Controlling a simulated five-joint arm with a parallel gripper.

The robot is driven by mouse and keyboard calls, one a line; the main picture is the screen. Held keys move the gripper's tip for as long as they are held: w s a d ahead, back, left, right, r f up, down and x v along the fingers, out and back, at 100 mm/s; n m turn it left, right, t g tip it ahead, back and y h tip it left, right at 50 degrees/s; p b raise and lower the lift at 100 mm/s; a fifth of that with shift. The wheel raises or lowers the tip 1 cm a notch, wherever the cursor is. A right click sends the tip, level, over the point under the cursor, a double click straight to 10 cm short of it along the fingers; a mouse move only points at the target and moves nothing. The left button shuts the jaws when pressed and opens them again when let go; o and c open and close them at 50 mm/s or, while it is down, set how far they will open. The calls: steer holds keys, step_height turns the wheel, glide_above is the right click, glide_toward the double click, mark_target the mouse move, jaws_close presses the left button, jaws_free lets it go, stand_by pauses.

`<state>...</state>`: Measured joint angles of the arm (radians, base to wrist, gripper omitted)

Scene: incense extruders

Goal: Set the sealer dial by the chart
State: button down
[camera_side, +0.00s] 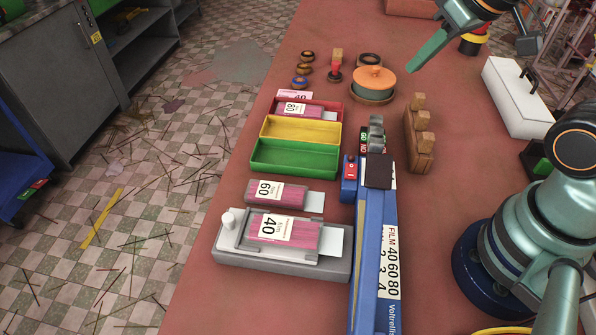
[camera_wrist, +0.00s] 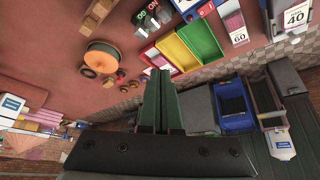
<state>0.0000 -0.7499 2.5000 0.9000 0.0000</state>
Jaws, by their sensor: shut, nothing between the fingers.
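The long blue sealer (camera_side: 364,270) lies at the front centre of the table. Its white chart (camera_side: 389,262) reads FILM 40 60 80 above 2 3 4. Grey rounded knob-like parts (camera_side: 376,135) stand at its far end; I cannot tell which is the dial or its setting. A green and red ON label (camera_side: 364,141) is beside them, and it also shows in the wrist view (camera_wrist: 148,18). A pink packet marked 40 (camera_side: 282,231) lies on a grey fixture (camera_side: 270,262) left of the sealer. My gripper (camera_side: 411,68) is shut and empty above the table's far part, away from the sealer.
A packet marked 60 (camera_side: 276,193) lies behind the fixture. Green (camera_side: 293,171), yellow (camera_side: 300,142) and red (camera_side: 340,104) trays stand behind it; the red holds a packet marked 80. An orange-lidded pot (camera_side: 374,80) and wooden block (camera_side: 418,150) stand nearby. A white box (camera_side: 513,95) is right.

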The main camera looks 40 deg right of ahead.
steer(key=c, duration=1.5)
jaws_free()
steer(key=shift+c, duration=0.2)
steer(key=o, duration=0.5)
steer(key=shift+f, duration=0.1)
steer(key=o, duration=0.5)
steer(key=shift+a+f+n, duration=0.25)
steer(key=shift+n, duration=0.05)
steer(key=a+f+n+g, duration=0.1)
steer(key=f+n+g, duration=0.1)
steer(key=f, duration=0.4)
steer(key=a+f+n+g, duration=0.1)
steer(key=a+f+n, duration=0.1)
steer(key=f, duration=0.4)
steer(key=s+a+f+n+g, duration=0.1)
steer(key=f+n+g, duration=0.1)
steer(key=f, duration=0.4)
steer(key=shift+a+f+n+g, duration=0.15)
steer(key=shift+f+n+g, duration=0.2)
steer(key=shift+n, duration=0.35)
jaws_close()
